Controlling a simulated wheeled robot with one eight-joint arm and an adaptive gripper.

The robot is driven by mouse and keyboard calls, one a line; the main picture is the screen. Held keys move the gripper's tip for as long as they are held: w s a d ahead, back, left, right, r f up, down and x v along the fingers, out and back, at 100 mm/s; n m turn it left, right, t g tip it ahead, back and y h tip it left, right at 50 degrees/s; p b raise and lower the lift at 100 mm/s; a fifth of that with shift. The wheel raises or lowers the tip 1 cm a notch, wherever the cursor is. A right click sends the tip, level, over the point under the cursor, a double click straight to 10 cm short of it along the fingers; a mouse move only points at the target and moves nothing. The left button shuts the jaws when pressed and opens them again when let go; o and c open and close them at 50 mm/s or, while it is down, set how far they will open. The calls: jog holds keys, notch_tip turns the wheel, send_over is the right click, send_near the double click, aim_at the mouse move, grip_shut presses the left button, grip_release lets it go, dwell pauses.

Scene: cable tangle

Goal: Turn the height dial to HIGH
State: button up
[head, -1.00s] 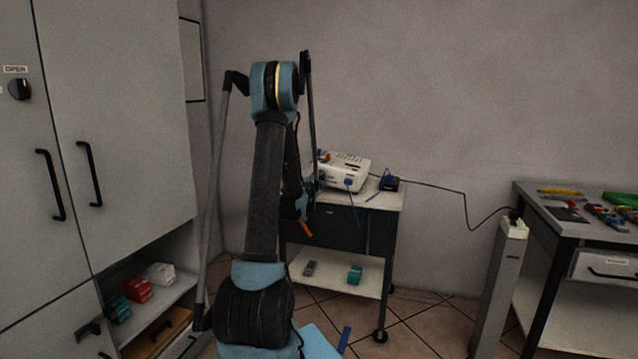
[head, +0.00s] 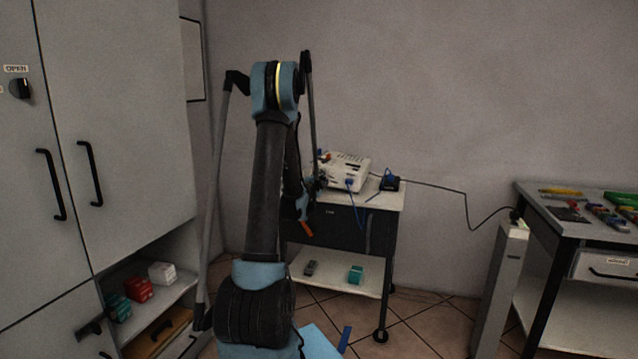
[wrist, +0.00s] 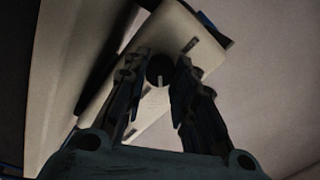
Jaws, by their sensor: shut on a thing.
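A dark round dial (wrist: 159,70) with a pale mark sits on a beige panel (wrist: 160,30) in the wrist view. My gripper (wrist: 160,62) has one dark finger on each side of the dial and is shut on it. The dial's lettering cannot be read. In the head view, a white box-shaped device (head: 348,172) stands on a small cart (head: 385,199), and my arm reaches to its left side. The arm hides the dial and most of the gripper there.
A blue cable (head: 354,205) hangs from the device's front. A small dark block (head: 389,184) stands beside it. A dark cord (head: 440,187) runs right to a pale post (head: 503,285). A workbench (head: 545,215) stands right, a grey cabinet (head: 120,120) left.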

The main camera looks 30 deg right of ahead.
jog(key=shift+s+d, duration=0.15)
jog(key=shift+s, duration=0.05)
jog(key=o, duration=1)
jog(key=shift+o, duration=0.4)
jog(key=v, duration=1.2)
jog(key=shift+w, duration=0.15)
